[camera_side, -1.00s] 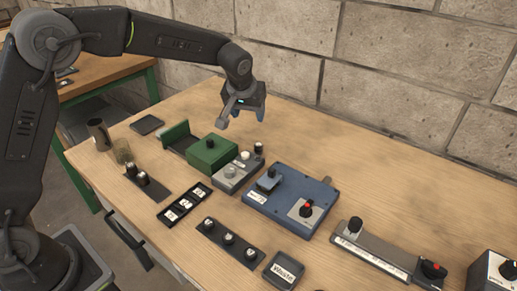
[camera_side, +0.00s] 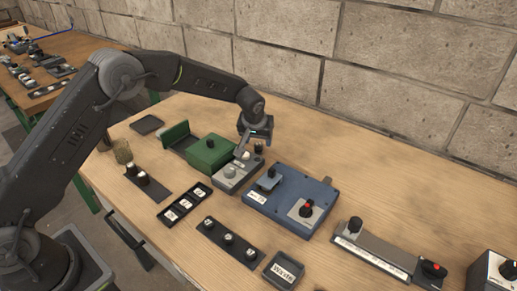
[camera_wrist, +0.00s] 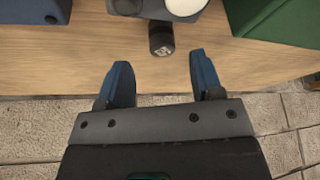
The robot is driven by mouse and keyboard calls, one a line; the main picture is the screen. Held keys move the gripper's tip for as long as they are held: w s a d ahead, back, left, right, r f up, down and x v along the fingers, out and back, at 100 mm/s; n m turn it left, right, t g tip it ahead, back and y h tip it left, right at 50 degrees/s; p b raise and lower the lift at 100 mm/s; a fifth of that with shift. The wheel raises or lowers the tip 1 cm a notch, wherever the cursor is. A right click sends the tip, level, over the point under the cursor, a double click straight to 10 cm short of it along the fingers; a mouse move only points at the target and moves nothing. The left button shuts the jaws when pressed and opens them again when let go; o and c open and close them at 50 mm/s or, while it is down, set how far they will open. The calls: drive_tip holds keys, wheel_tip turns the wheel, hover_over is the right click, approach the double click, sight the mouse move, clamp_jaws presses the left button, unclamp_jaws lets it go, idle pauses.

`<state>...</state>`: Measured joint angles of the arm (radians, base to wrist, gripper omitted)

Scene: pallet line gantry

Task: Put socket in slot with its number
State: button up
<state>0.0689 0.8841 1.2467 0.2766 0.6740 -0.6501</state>
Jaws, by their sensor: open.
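A small dark socket with a pale printed mark on its end (camera_wrist: 161,40) stands on the wood beside the grey button box; I cannot read its number. In the side view this socket (camera_side: 258,148) is just at my gripper (camera_side: 247,146). In the wrist view my gripper (camera_wrist: 159,76) is open and empty, with the socket ahead of the gap between its blue fingers and apart from them. A black tray with three numbered slots (camera_side: 184,204) lies nearer the front. Dark racks hold other sockets at the left (camera_side: 148,184) and at the front (camera_side: 215,234).
The grey button box (camera_side: 230,173) is close to my gripper. A green block (camera_side: 210,155) is to its left and a blue box (camera_side: 290,198) to its right. A tray marked Waste (camera_side: 284,271) stands at the front. The table behind, towards the wall, is clear.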

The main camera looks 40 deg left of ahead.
sight(259, 144)
drive_tip(key=x, duration=0.3)
drive_tip(key=shift+a+f, duration=0.2)
drive_tip(key=shift+f, duration=0.15)
drive_tip(key=c, duration=1.1)
drive_tip(key=shift+r, duration=0.15)
